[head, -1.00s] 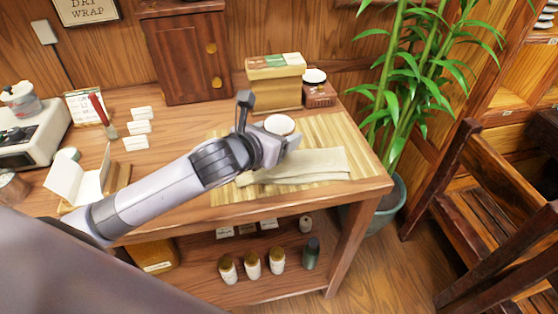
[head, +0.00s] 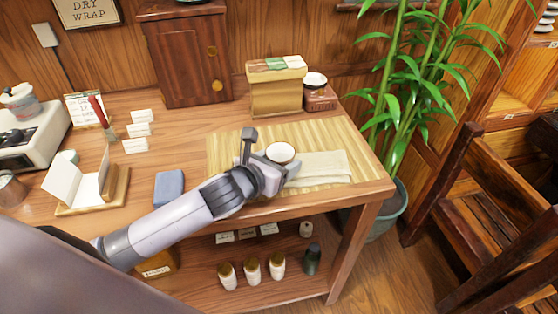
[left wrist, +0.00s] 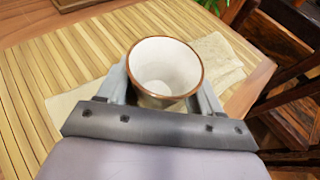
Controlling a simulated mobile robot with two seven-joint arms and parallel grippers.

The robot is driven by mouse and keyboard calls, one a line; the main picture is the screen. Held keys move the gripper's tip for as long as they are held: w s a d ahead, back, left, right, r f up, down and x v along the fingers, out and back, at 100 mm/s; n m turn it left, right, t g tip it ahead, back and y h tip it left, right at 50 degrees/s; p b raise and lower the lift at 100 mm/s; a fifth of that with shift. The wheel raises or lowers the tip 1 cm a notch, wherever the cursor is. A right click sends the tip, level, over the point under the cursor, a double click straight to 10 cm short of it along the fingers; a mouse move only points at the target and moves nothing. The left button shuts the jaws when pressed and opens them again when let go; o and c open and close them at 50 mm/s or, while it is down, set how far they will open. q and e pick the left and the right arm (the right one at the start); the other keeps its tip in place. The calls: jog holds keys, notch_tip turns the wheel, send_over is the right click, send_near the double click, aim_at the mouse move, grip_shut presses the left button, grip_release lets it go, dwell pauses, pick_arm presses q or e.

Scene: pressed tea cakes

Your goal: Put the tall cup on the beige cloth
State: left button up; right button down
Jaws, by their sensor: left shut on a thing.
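The tall cup (left wrist: 166,72), white inside with a brown rim, is between the fingers of my left gripper (left wrist: 163,90) in the left wrist view. In the head view the cup (head: 281,153) shows mostly as its round white mouth, upright, with my left gripper (head: 273,168) shut on it. The beige cloth (head: 322,168) lies folded on the slatted mat, and the cup is over or beside its left part. The cloth also shows behind the cup in the left wrist view (left wrist: 213,60). I cannot tell whether the cup's base touches anything. My right gripper is not in view.
The bamboo mat (head: 228,145) covers the table's right end. A box stack (head: 276,92) and a small dark box with a white-topped item (head: 318,95) stand behind it. A blue block (head: 169,188) and an open book stand (head: 92,190) are at left. A plant stands right of the table.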

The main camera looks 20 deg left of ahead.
pick_arm(q)
jog(key=shift+s+f, duration=0.15)
jog(key=shift+f, duration=0.7)
grip_shut()
jog(key=o, duration=1.2)
grip_release()
jog(key=shift+r, duration=0.1)
jog(key=shift+r, duration=0.3)
jog(key=v, duration=0.8)
jog(key=r+v, duration=0.1)
jog(key=v, duration=0.3)
